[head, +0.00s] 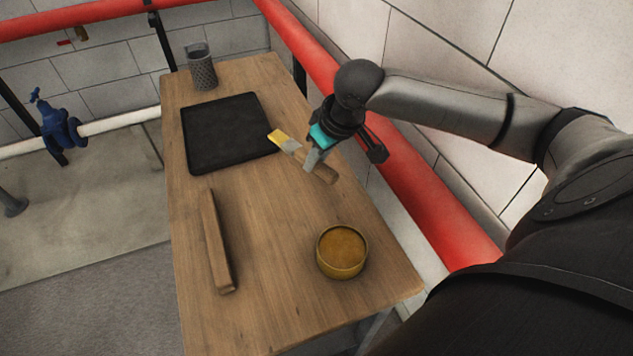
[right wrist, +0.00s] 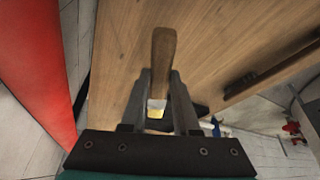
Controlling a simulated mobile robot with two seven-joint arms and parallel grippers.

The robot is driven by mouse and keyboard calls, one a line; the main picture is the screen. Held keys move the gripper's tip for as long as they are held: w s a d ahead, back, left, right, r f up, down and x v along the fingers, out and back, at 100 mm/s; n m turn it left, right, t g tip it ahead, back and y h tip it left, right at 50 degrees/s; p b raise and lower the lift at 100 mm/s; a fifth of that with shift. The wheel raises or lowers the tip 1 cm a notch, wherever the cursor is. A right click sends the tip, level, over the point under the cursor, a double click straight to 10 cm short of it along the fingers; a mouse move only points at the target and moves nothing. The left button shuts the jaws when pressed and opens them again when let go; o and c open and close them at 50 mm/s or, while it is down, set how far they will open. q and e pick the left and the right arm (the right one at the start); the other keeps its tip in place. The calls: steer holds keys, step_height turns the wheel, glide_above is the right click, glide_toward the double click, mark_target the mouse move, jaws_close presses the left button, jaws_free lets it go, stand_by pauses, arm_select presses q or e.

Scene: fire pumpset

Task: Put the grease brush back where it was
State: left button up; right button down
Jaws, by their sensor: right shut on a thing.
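The grease brush (head: 291,146) has a wooden handle, a metal ferrule and yellow bristles. My right gripper (head: 314,158) is shut on it, above the right side of the wooden table near the black tray. The bristles point up-left toward the tray and the handle points down-right. In the right wrist view the brush (right wrist: 163,62) stands between the two fingers of the gripper (right wrist: 157,92), handle end away from the palm. I cannot tell how high the brush is above the table. My left gripper is not in view.
The table (head: 285,290) holds a black tray (head: 227,132), a dark mesh cup (head: 202,70) at the far end, a wooden bar (head: 216,240) at left and a round tin of brown grease (head: 342,252) in front. A red pipe (head: 430,195) runs along the wall at right.

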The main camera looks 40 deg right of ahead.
mark_target(312, 189)
step_height(312, 189, down, 2)
steer(key=shift+f, duration=0.1)
step_height(312, 189, down, 4)
steer(key=shift+f+b, duration=0.1)
steer(key=shift+b, duration=0.9)
steer(key=shift+f, duration=0.4)
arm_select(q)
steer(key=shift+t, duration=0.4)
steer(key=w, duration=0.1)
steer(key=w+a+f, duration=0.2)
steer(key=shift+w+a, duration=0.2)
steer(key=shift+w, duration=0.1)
arm_select(e)
steer(key=c, duration=1.1)
jaws_free()
steer(key=shift+f, duration=0.1)
steer(key=o, duration=0.4)
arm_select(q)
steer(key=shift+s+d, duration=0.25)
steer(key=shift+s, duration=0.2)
arm_select(e)
steer(key=shift+o, duration=0.2)
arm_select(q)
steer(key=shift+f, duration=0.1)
